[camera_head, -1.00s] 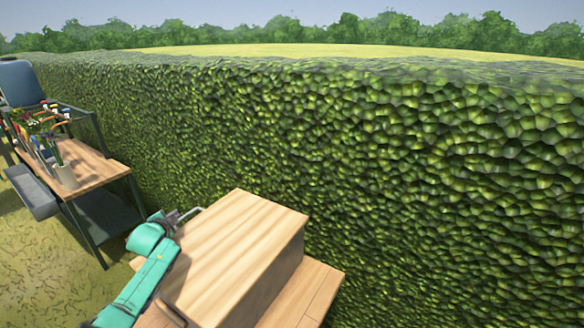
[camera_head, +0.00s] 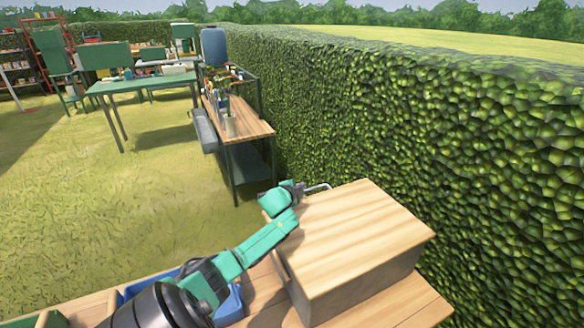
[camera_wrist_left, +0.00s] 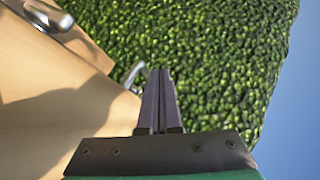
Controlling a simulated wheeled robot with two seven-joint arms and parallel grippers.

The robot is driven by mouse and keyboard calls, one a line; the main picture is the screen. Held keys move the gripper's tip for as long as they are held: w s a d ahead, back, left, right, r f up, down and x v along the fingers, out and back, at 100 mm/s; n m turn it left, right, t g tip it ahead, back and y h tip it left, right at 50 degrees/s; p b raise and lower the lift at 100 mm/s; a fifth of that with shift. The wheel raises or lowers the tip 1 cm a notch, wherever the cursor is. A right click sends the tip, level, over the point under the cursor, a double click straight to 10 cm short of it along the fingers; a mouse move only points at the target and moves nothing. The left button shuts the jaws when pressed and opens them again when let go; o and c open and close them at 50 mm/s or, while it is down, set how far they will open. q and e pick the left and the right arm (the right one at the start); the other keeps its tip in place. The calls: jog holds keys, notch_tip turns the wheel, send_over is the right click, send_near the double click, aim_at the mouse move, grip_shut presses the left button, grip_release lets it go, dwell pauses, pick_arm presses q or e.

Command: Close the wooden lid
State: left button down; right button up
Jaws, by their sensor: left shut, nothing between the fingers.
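A light wooden box stands on a wooden table, with its wooden lid (camera_head: 355,228) as a flat, pale top in the head view. I see no gap along the lid's near right edge; part of its left side is behind my left arm. My left gripper (camera_head: 302,189) is at the lid's far left corner, beside a thin bent metal piece (camera_head: 318,188). In the left wrist view my left gripper (camera_wrist_left: 160,72) is shut and empty, just right of a wooden surface (camera_wrist_left: 50,85). Whether it touches the wood I cannot tell. My right gripper is out of view.
A tall hedge (camera_head: 420,110) runs close behind the box. Blue (camera_head: 228,303) and green (camera_head: 50,320) bins sit on the table at the left. A workbench (camera_head: 240,130) with pots and tools stands beyond. Grass lies open to the left.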

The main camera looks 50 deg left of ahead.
pick_arm(q)
jog(key=p+v, duration=0.1)
jog(key=v, duration=0.9)
jog(key=shift+s+d+r, duration=0.1)
jog(key=shift+s+r, duration=0.05)
jog(key=shift+s, duration=0.15)
jog(key=shift+w, duration=0.1)
